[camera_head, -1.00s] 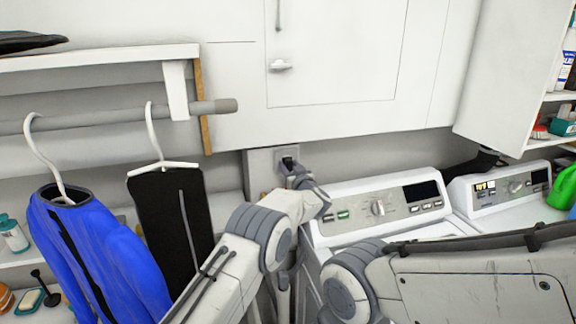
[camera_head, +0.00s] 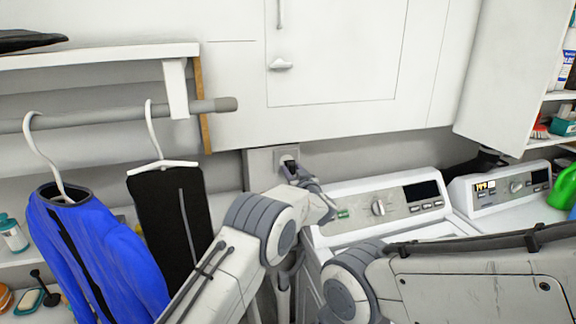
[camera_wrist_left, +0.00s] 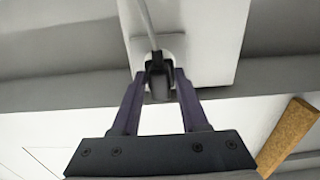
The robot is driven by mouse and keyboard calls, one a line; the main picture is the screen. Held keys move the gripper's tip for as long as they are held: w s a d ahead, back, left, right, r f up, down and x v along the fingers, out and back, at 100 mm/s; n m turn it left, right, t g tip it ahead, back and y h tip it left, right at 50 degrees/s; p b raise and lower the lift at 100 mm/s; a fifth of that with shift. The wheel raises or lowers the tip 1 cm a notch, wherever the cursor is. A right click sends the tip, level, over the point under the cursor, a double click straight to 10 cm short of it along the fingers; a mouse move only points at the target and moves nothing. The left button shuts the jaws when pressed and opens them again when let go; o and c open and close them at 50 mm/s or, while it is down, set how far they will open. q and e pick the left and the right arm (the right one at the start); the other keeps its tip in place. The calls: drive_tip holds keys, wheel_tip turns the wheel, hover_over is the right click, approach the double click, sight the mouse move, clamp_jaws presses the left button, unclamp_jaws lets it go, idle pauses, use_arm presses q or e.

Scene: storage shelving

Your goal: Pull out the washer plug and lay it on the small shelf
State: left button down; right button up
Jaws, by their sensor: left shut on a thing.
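The black washer plug (camera_wrist_left: 157,76) sits between the two fingers of my left gripper (camera_wrist_left: 158,92), which is shut on it, in the left wrist view. Its grey cord runs up from it there. The plug is in front of the round white socket on a pale wall plate (camera_wrist_left: 212,40). In the head view my left gripper (camera_head: 295,172) is at the wall plate (camera_head: 262,158), and the socket face (camera_head: 287,157) shows just above the plug. I cannot tell whether the prongs are clear of the socket. My right gripper is out of view.
A washer (camera_head: 345,207) and a second machine (camera_head: 505,187) stand at right. A blue garment (camera_head: 95,250) and a black one (camera_head: 170,215) hang at left from a rod (camera_head: 90,118). An upper shelf (camera_head: 110,55) is above them; a lower shelf (camera_head: 22,257) holds small items.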

sight(293, 170)
use_arm(q)
drive_tip(key=shift+v, duration=1.55)
drive_tip(key=a+f+n+g+y+b, duration=0.1)
drive_tip(key=a+f+y+b, duration=0.1)
drive_tip(key=a, duration=0.5)
drive_tip(key=w+a+f+n+g+y+b, duration=0.1)
drive_tip(key=a+f+n+y+b, duration=0.1)
drive_tip(key=a+f+b, duration=0.3)
drive_tip(key=w+a+f+n+g+y+b, duration=0.1)
drive_tip(key=a+f+y+b, duration=0.1)
drive_tip(key=a+f+b, duration=0.2)
drive_tip(key=shift+w+a+f+g+b, duration=0.15)
drive_tip(key=shift+a+b, duration=0.7)
drive_tip(key=shift+a, duration=0.8)
drive_tip(key=shift+a+g+b, duration=0.15)
drive_tip(key=shift+a+b, duration=0.7)
drive_tip(key=shift+a, duration=0.85)
drive_tip(key=shift+w+a+f, duration=0.15)
drive_tip(key=shift+a+f, duration=0.2)
wheel_tip(293, 170, down, 4)
drive_tip(key=shift+r+p, duration=0.1)
drive_tip(key=shift+p, duration=0.55)
drive_tip(key=shift+n, duration=0.3)
